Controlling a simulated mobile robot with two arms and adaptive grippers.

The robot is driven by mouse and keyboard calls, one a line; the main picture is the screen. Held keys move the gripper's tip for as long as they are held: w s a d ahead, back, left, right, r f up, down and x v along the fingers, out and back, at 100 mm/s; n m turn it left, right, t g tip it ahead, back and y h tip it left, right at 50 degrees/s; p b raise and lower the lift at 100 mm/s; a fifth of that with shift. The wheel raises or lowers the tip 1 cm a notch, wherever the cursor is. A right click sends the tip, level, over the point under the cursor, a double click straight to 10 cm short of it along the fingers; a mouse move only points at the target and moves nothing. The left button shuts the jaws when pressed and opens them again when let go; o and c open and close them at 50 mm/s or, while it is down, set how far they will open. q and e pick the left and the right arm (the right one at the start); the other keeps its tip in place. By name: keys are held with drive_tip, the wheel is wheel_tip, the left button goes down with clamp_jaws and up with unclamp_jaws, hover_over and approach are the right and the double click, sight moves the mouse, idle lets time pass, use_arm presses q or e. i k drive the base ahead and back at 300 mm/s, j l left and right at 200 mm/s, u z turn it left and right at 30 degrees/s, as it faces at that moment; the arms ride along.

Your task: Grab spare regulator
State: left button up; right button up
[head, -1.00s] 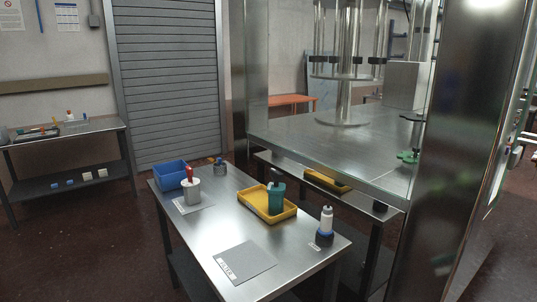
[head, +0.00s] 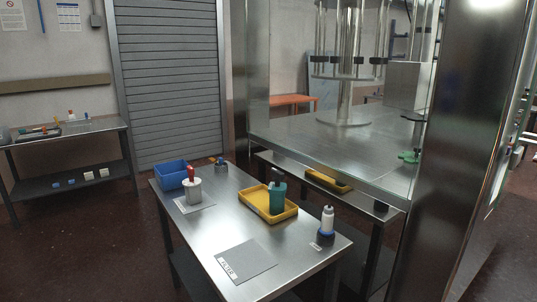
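I cannot tell for sure which item is the spare regulator. On the near steel table (head: 215,235), a teal block-shaped part (head: 278,196) with a grey top piece stands in a yellow tray (head: 255,207). A light grey canister with a red top (head: 191,188) stands on a pale mat to the left. A white bottle (head: 327,220) with a blue band stands in a dark round holder (head: 325,239) near the right edge. Neither of my grippers is in view.
A blue bin (head: 172,177) and a cup of tools (head: 221,168) stand at the table's back. A grey labelled mat (head: 246,262) lies empty in front. A glass-walled steel machine (head: 340,150) and a steel post (head: 450,170) bound the right side. Floor at left is clear.

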sight(193, 193)
drive_tip(key=i+l+z, duration=0.1)
drive_tip(key=i+l, duration=0.6)
drive_tip(key=i+j, duration=0.05)
